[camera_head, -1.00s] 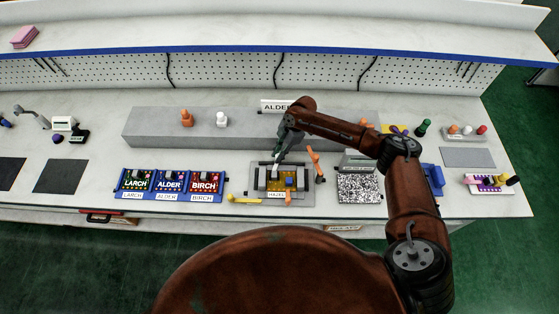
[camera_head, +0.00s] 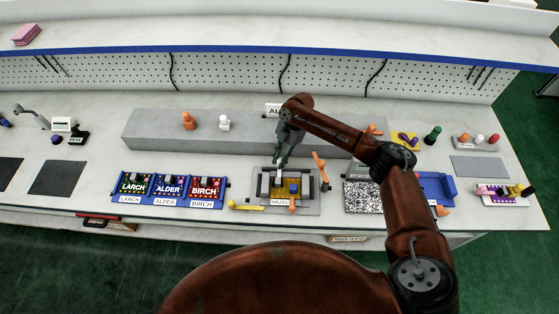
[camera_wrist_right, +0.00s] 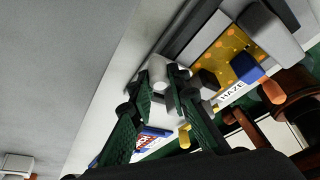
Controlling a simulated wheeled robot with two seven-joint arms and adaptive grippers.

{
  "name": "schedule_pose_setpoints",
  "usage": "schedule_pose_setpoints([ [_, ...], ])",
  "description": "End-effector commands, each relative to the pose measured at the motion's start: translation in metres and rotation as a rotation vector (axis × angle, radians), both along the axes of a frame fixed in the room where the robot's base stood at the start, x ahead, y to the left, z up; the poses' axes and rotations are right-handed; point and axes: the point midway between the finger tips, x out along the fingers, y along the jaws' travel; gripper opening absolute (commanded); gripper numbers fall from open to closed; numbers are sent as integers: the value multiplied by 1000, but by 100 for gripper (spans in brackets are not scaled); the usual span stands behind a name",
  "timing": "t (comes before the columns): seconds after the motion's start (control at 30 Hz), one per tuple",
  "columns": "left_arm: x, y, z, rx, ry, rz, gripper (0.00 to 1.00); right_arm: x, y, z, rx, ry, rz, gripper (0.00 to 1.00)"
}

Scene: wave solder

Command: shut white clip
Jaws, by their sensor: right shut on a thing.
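The fixture (camera_head: 311,205) stands on the bench and holds a yellow-orange board labelled HAZEL (camera_head: 280,201); the board (camera_wrist_right: 225,52) also shows in the right wrist view. The white clip (camera_wrist_right: 158,70) is a pale, rounded piece at the fixture's edge. My right gripper (camera_head: 280,165) is over the fixture's back left side. In the right wrist view, my right gripper (camera_wrist_right: 164,85) has its dark green fingers closed around the white clip. The clip's lower part is partly hidden by the fingers. My left gripper is not in view.
An orange lever (camera_head: 320,165) stands tilted at the fixture's right, with another orange piece (camera_head: 292,207) at its front. Left are blue trays (camera_head: 146,199) with labelled boards. A grey raised block (camera_head: 160,130) runs behind. A speckled panel (camera_head: 363,198) lies right.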

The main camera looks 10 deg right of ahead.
Motion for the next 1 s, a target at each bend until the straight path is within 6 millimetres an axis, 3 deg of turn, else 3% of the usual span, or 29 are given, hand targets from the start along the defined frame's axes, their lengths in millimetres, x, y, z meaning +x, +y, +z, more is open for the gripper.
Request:
schedule_pose_setpoints([
  [0.13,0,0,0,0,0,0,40,0,1,0,2,-1,-1,0],
  [0.17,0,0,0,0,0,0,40,0,1,0,2,-1,-1,18],
  [0.4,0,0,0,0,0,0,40,0,0,0,1,-1,-2,34],
  [0.77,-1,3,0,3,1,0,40,2,-2,5,0,-1,-3,34],
  [1.0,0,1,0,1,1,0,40,10,-16,43,0,-3,-4,34],
])
